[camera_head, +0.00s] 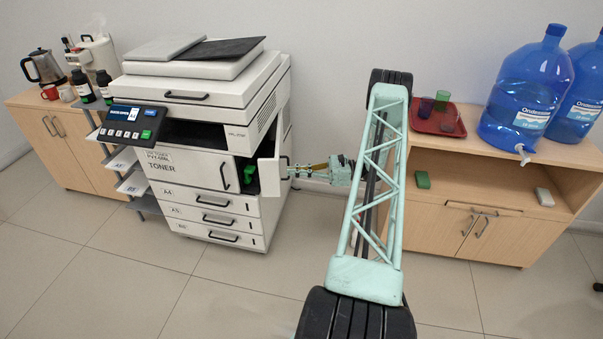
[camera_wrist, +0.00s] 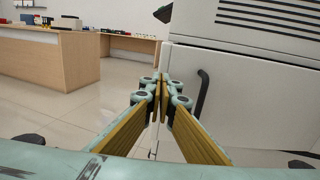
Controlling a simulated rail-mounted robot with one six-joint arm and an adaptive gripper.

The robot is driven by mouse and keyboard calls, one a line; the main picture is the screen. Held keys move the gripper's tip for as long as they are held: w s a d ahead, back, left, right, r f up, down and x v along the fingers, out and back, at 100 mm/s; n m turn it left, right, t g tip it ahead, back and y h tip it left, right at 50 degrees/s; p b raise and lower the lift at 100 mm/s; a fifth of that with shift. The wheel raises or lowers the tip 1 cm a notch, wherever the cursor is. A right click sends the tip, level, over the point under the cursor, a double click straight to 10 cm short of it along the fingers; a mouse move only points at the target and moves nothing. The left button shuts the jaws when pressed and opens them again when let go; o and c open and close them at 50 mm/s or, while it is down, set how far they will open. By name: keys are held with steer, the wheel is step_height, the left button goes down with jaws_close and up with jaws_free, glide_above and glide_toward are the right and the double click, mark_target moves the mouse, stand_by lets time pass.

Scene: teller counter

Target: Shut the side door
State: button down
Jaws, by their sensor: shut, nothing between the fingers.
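The white side door (camera_head: 268,178) stands ajar at the right front corner of the white printer (camera_head: 205,88), with a dark gap and a green part (camera_head: 250,174) showing beside it. In the wrist view, a white panel with a black upright handle (camera_wrist: 203,94) fills the right side, below the vents; it appears to be the door's outer face. My gripper (camera_head: 290,170) is just right of the door in the head view. Its fingers (camera_wrist: 162,84) are shut and empty, their tips together left of the handle. I cannot tell whether they touch the door.
A wooden cabinet (camera_head: 500,190) with a red tray (camera_head: 437,122) and blue water bottles (camera_head: 525,90) stands at the right. Another cabinet (camera_head: 75,150) stands left of the printer. Tiled floor in front is clear. A wooden counter (camera_wrist: 50,62) shows in the wrist view.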

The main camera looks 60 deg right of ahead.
steer(key=shift+x, duration=1.25)
